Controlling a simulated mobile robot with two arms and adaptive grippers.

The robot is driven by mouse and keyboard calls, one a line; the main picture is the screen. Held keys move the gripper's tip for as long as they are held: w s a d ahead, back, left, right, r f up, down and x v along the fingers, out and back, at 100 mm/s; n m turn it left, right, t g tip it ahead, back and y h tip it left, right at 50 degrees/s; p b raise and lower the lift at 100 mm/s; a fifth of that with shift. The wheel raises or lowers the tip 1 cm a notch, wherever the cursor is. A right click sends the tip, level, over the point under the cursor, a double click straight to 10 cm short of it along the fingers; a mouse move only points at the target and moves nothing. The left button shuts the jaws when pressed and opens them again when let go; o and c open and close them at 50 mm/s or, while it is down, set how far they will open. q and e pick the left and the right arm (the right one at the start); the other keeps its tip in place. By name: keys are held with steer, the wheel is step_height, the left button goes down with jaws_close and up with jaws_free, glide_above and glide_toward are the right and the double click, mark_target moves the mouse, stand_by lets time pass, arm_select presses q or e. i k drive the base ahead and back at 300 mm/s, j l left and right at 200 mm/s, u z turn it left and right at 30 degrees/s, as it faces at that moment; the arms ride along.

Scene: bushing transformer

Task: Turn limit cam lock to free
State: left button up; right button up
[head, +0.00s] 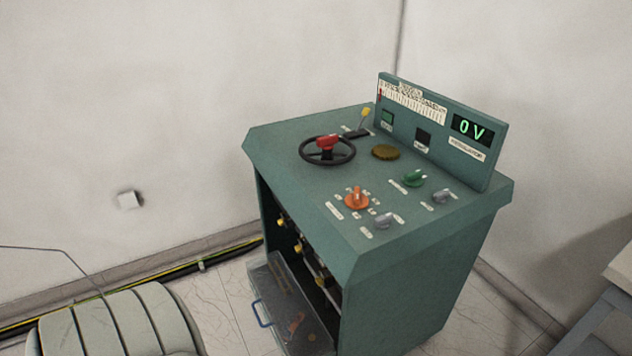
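A green control desk (300,152) stands in the middle of the head view. Its top bears a black handwheel (315,163) with a red hub (329,142), an orange knob (356,201), a green knob (413,179), two grey knobs (385,221) (442,196) and a yellow-tipped lever (366,113). The labels are too small to read, so I cannot tell which part is the limit cam lock. The desk's front is open, with small yellow parts (298,248) inside the dark interior. Neither gripper is in view.
The desk's upright panel has a display (472,130) reading 0 V. A panel with a blue handle (262,314) lies low at the desk's open front. A ribbed pale rounded object (110,325) stands at bottom left. A grey table (600,318) is at the right edge. Walls stand behind.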

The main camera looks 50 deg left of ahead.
mark_target(382, 223)
steer(key=u, duration=1.15)
